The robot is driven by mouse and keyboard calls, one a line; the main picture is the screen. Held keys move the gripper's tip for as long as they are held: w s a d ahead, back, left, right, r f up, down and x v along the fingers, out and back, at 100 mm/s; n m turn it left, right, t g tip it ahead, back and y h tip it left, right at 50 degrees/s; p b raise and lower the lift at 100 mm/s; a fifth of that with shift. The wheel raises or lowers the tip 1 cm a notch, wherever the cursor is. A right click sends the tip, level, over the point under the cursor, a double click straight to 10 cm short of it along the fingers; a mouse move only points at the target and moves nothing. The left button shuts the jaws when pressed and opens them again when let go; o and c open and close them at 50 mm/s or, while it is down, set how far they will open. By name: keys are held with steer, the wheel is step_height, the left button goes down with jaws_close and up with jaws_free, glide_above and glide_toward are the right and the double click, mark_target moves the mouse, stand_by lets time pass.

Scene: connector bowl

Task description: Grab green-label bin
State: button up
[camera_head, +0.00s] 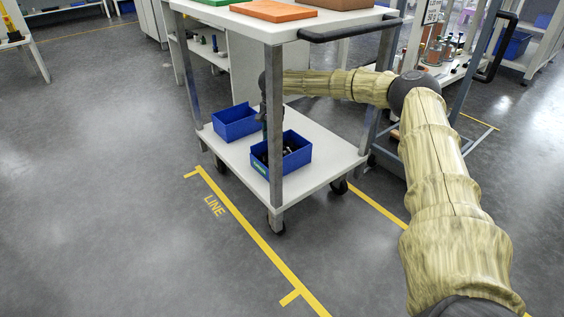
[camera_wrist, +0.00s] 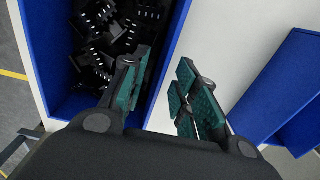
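The green-label bin (camera_head: 292,161) is a blue open box on the cart's lower shelf, with a green label (camera_head: 259,168) on its front-left side. It holds black connectors. In the wrist view the bin (camera_wrist: 40,62) fills the left side, with black connectors (camera_wrist: 105,35) inside; the label is not seen there. My gripper (camera_wrist: 164,72) is open and empty. One finger is on the inner side of the bin's wall and the other on the outer side, with the wall between them. In the head view my gripper (camera_head: 264,112) is partly hidden by the cart's front post.
A second blue bin (camera_head: 235,122) stands to the left on the shelf; it also shows at the right of the wrist view (camera_wrist: 284,88). Cart posts (camera_head: 274,120) and the top shelf (camera_head: 335,22) surround the bins. Bare white shelf (camera_head: 325,165) lies right of the green-label bin.

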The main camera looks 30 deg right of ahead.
step_height(320, 180, down, 3)
steer(key=shift+r+b, duration=0.1)
steer(key=shift+b, duration=0.6)
steer(key=shift+r, duration=0.1)
jaws_close()
